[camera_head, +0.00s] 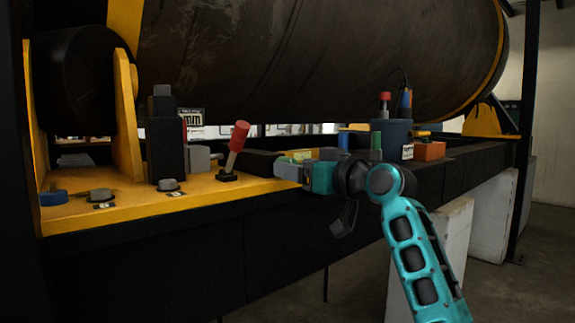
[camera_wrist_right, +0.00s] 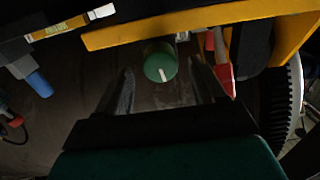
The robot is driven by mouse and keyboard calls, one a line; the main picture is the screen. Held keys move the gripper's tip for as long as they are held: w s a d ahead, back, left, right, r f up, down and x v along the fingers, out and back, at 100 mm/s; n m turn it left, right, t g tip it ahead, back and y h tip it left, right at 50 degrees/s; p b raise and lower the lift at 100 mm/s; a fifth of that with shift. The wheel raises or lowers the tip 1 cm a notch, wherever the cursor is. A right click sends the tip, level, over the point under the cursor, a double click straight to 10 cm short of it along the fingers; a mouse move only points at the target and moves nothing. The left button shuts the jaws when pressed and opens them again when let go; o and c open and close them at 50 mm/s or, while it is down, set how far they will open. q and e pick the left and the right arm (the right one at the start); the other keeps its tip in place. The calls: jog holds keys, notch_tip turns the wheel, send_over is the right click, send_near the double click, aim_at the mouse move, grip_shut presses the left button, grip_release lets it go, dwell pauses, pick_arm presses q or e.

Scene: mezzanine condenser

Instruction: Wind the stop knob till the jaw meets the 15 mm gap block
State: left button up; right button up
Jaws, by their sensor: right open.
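A green round knob (camera_wrist_right: 160,64) with a white mark on its face shows in the right wrist view, below a yellow beam. I take it for the stop knob. My right gripper (camera_wrist_right: 161,76) is open, with one finger on each side of the knob in that view. I cannot tell whether the fingers touch it. In the head view my right gripper (camera_head: 304,172) is at the front edge of the yellow plate, mostly hidden by its own teal body. I cannot pick out the jaw or the 15 mm gap block for certain. My left gripper is not in view.
A red-handled lever (camera_head: 237,145) stands on the yellow plate (camera_head: 240,188), left of my right gripper. A dark pot (camera_head: 391,138) with tools and an orange box (camera_head: 430,151) are on the beam behind my wrist. A large dark cylinder (camera_head: 320,60) hangs above.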

jog(key=shift+x, duration=1.85)
jog(key=shift+c, duration=0.5)
jog(key=c, duration=0.9)
jog(key=m+p, duration=0.3)
jog(key=p, duration=0.1)
jog(key=shift+r+p, duration=0.15)
jog(key=shift+p, duration=0.25)
jog(key=shift+c, duration=0.2)
jog(key=shift+m, duration=0.6)
jog(key=shift+f, duration=0.2)
jog(key=o, duration=1)
jog(key=shift+o, duration=0.2)
